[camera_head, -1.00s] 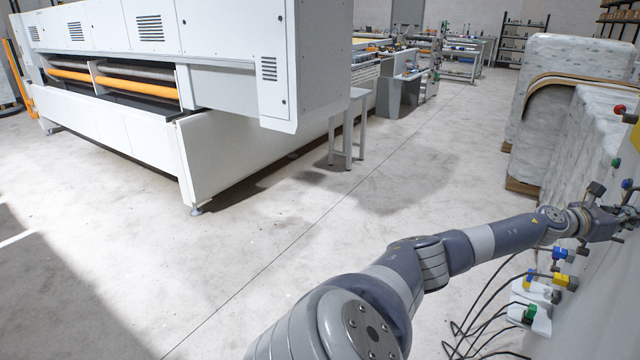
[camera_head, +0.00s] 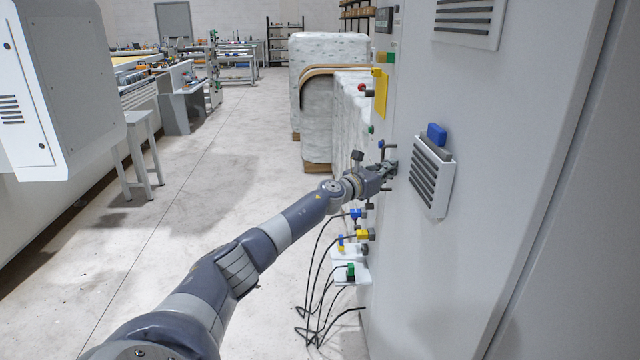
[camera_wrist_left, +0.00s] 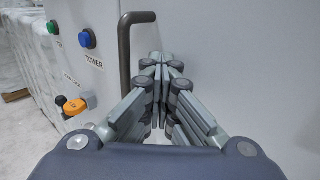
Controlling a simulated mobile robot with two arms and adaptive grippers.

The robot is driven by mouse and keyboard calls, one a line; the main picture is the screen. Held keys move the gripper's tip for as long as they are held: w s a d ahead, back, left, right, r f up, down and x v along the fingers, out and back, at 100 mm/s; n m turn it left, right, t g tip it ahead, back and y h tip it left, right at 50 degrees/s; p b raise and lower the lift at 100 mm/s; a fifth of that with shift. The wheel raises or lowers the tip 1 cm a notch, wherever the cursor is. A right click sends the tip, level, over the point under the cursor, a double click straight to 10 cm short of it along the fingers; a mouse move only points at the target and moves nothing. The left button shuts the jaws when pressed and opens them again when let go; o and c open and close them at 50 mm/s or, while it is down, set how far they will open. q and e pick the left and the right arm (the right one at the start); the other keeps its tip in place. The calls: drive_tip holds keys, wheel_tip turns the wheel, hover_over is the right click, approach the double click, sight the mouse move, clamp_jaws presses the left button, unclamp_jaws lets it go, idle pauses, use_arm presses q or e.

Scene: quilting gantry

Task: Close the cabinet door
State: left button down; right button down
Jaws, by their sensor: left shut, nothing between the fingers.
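The cabinet door (camera_head: 490,190) seems to be the large light grey panel filling the right of the head view. I cannot tell how far it stands open. A dark grey bar handle (camera_wrist_left: 124,60) stands out from a pale face in the left wrist view. My left gripper (camera_head: 389,170) is at the panel's far left part, beside the control buttons. In the left wrist view its fingers (camera_wrist_left: 164,62) are shut and empty, just right of the handle, pointing at the pale face. Whether they touch it is unclear. My right gripper is out of view.
A vent with a blue-topped part (camera_head: 434,172) sits on the panel. Yellow and green connectors (camera_head: 352,270) and black cables (camera_head: 315,300) are below my left forearm. Wrapped stacks (camera_head: 330,60) stand behind. The floor (camera_head: 190,220) at left is clear.

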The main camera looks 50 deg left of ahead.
use_arm(q)
drive_tip(key=s, duration=1.2)
idle(0.4)
